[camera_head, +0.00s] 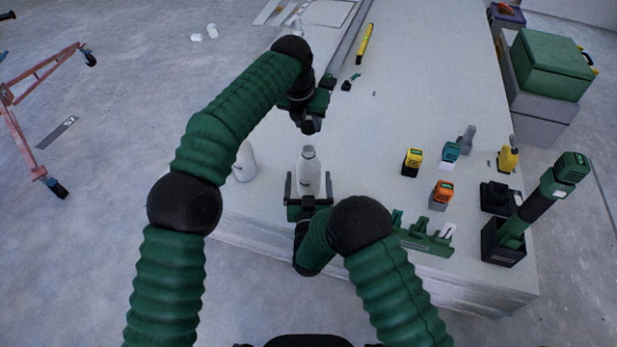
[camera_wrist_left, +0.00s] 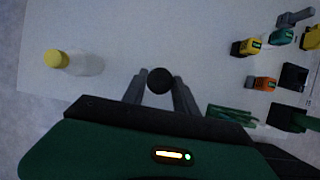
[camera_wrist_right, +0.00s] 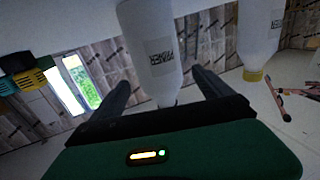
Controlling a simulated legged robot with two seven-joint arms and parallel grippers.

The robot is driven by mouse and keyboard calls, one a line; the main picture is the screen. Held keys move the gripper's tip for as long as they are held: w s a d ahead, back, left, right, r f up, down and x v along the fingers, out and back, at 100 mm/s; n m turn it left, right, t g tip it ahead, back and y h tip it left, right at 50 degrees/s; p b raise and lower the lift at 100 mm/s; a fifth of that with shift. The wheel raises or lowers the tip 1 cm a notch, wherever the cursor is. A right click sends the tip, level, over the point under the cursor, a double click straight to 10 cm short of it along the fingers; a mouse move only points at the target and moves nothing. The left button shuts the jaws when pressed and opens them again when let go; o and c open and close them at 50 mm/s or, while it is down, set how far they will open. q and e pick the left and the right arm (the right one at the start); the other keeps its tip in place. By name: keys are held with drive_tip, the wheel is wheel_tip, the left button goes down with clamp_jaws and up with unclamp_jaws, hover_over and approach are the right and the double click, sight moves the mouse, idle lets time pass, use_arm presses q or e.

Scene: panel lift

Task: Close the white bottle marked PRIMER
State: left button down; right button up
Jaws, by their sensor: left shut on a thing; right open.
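The white PRIMER bottle (camera_head: 309,175) stands upright near the table's front edge; its label shows in the right wrist view (camera_wrist_right: 160,53), where the picture is upside down. My right gripper (camera_head: 308,188) is open, its fingers on either side of the bottle, with no clear contact. My left gripper (camera_head: 307,122) is shut on a round black cap (camera_wrist_left: 159,80) and hangs over and slightly behind the bottle in the head view. The cap is hard to make out in the head view.
A second white bottle (camera_head: 244,163) with a yellow cap (camera_wrist_left: 57,59) stands to the left, partly behind my left arm. Yellow (camera_head: 412,160), orange (camera_head: 441,194) and teal (camera_head: 451,150) tools stand to the right. A green rack (camera_head: 428,240) lies at the front edge.

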drive_tip(key=w, duration=0.7)
clamp_jaws()
idle(0.5)
